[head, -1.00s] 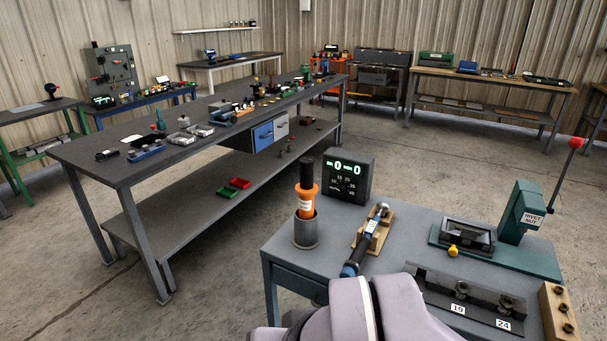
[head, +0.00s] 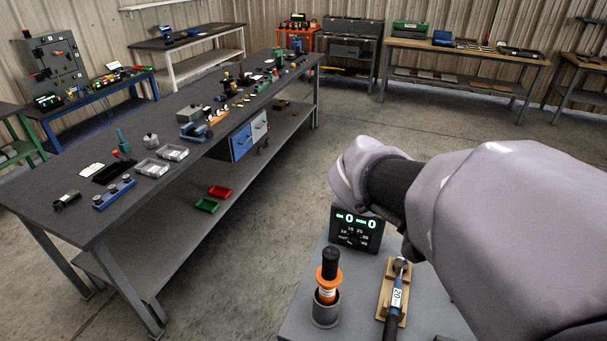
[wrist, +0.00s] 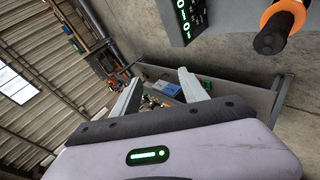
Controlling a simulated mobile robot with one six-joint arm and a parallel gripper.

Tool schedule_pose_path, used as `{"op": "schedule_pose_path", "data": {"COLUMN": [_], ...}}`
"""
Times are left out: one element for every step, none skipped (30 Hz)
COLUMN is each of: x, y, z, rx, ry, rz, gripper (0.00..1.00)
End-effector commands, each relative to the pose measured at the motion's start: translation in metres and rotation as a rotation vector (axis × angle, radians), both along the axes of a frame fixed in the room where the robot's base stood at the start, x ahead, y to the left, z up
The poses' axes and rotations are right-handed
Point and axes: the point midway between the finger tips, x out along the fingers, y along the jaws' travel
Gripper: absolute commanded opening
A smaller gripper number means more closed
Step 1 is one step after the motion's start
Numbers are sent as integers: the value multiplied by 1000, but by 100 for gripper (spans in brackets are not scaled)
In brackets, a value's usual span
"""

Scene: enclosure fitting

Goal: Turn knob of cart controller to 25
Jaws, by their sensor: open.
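The cart controller (head: 360,222) is a dark box with green lit digits reading 0 and 0 and a printed dial scale on its front. It stands at the back of the grey cart (head: 300,316), and my arm hides its upper edge and right side. Its knob is too small to make out, so its setting cannot be read. The controller also shows at the top of the wrist view (wrist: 186,18), turned on its side. My gripper (wrist: 160,77) is open and empty, apart from the controller. Its fingers are not visible in the head view.
An orange-and-black tool (head: 328,272) stands in a grey cup in front of the controller. A blue-handled tool (head: 394,305) lies on a wooden holder to the right. A long dark workbench (head: 130,215) with many items stands to the left, with open floor between.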

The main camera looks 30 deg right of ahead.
Motion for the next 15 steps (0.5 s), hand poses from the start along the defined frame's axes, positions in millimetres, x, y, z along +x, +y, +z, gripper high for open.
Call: {"op": "schedule_pose_path", "data": {"x": [17,26,31,30,25,15,8,1,-7,-11,-13,-13,-12,-9,-5], "y": [-40,-57,-75,-84,-90,-94,-95,-95,-95,-95,-94,-93,-93,-93,-94], "z": [-7,-24,-53,-77,-101,-129,-145,-158,-170,-177,-182,-189,-194,-199,-207], "rx": [-181,-288,-397,-455,-496,-531,-546,-555,-562,-565,-567,-568,-568,-569,-569], "ry": [130,213,321,388,446,503,529,549,564,573,576,579,579,580,580], "rz": [173,315,508,651,785,943,1037,1113,1188,1227,1254,1274,1280,1282,1282], "gripper": [51,51,51,51,51,51,51,51,51,51,51,51,51,51,51]}}
